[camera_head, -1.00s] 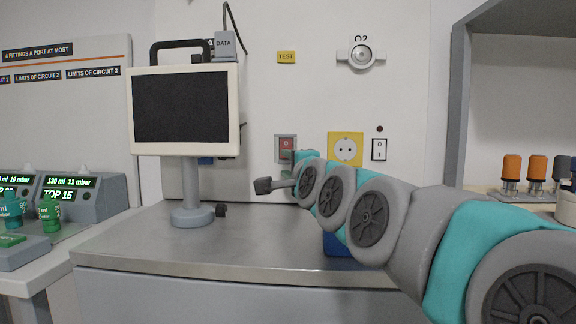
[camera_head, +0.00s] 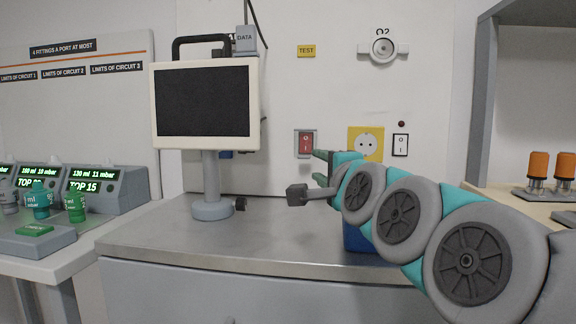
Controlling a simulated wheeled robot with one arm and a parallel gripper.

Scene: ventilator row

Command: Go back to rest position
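My arm reaches in from the lower right over the steel-topped counter (camera_head: 200,245). My gripper (camera_head: 319,166) is at its far end, with two green fingers that show a gap between them and nothing held. The fingers point left, just below and right of the red rocker switch (camera_head: 305,144) on the back wall. The picture does not show clearly how far the fingers are from the wall. A grey block on a short stem, likely part of my wrist, sticks out left below the fingers.
A monitor (camera_head: 205,103) stands on the counter, left of my gripper. A blue object (camera_head: 355,238) is partly hidden behind my arm. A yellow socket (camera_head: 366,143) and white switch (camera_head: 400,145) are right of the red switch. Orange-topped fittings (camera_head: 538,165) stand on the right shelf.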

